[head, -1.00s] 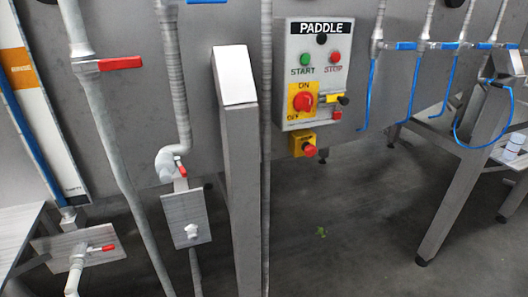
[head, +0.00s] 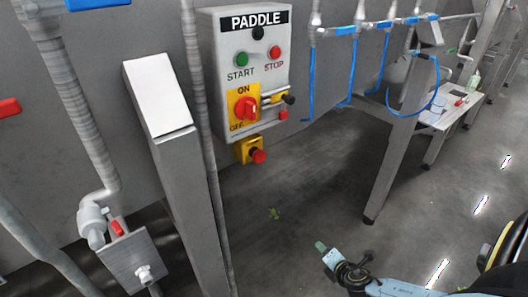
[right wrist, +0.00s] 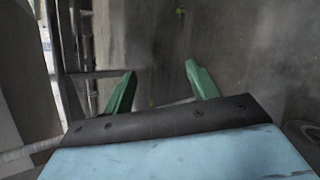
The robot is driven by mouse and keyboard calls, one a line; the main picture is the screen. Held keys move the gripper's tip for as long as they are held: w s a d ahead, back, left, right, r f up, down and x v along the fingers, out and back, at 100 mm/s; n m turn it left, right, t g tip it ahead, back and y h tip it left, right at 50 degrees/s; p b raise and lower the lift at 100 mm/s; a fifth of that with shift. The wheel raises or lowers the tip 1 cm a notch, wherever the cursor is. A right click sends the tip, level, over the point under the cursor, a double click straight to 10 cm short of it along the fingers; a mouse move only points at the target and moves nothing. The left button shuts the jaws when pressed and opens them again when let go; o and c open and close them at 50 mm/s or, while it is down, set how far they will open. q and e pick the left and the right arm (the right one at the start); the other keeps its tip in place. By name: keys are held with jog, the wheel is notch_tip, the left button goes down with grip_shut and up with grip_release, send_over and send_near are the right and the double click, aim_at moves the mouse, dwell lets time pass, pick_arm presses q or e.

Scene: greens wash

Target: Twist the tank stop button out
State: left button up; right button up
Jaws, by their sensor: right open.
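A red mushroom-shaped stop button (head: 259,156) sits on a small yellow box (head: 244,148) under the PADDLE panel (head: 238,70). I take it to be the tank stop button, but its label cannot be read. My right gripper (head: 321,247) is low in the head view, below and to the right of the button and well apart from it. In the right wrist view its two green fingers (right wrist: 161,78) are spread with nothing between them. The button cannot be made out in that view. My left gripper is not in view.
The panel carries a green START button (head: 241,59), a red STOP button (head: 275,53) and a red rotary switch (head: 245,108). A grey post (head: 180,180) stands left of it. Blue hoses (head: 350,75) hang to the right. Green scraps (head: 274,213) lie on open floor.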

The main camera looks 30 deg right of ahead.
jog(key=w+a+r+n+t+y+p, duration=0.1)
jog(key=w+r+n+t, duration=0.2)
jog(key=r, duration=0.5)
jog(key=w+a+r+n+t+y+p, duration=0.15)
jog(key=w+r+n, duration=0.25)
jog(key=r, duration=0.4)
jog(key=n+t+y, duration=0.3)
jog(key=n, duration=0.4)
send_near(262, 158)
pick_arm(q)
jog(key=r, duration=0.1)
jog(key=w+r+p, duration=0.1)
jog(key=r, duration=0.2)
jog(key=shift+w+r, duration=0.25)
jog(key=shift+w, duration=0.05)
pick_arm(e)
jog(key=w, duration=0.9)
jog(key=shift+a+f, duration=0.1)
jog(key=shift+a, duration=0.25)
jog(key=c, duration=1)
